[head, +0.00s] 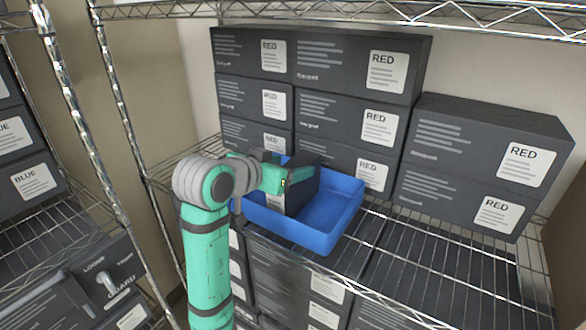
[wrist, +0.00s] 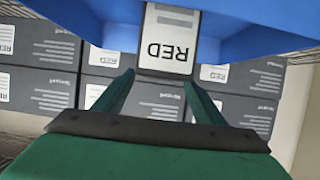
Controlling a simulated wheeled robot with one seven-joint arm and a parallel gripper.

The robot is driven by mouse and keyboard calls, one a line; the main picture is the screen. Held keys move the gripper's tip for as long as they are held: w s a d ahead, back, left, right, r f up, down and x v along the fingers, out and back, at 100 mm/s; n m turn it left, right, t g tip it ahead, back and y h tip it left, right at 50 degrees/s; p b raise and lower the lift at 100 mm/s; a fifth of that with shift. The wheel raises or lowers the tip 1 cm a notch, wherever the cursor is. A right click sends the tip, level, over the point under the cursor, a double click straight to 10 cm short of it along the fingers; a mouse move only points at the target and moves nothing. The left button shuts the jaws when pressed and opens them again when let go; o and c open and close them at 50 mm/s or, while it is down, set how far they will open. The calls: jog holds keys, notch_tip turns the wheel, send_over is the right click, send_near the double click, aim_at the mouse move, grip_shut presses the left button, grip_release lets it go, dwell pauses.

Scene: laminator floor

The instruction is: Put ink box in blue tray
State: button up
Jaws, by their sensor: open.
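The blue tray (head: 318,240) sits on the wire shelf in front of the stacked boxes. A dark ink box (head: 302,188) stands inside the tray, toward its left part. Its white label reading RED (wrist: 168,42) faces the wrist camera, with blue tray walls (wrist: 105,32) on both sides. My gripper (wrist: 159,80) is open, its two fingers apart at the near end of this box. In the head view my gripper (head: 283,181) is at the tray's left side and hides part of the box. Contact between fingers and box cannot be told.
Dark boxes labelled RED (head: 350,115) are stacked behind the tray, and more (head: 480,155) stand to the right. The wire shelf (head: 430,245) is bare right of the tray. Metal posts (head: 115,110) and an upper shelf edge (head: 330,12) bound the space. Boxes labelled BLUE (head: 30,180) are at left.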

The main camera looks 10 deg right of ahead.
jog(key=v, duration=0.9)
jog(key=shift+s+a+r, duration=0.15)
jog(key=shift+s, duration=0.1)
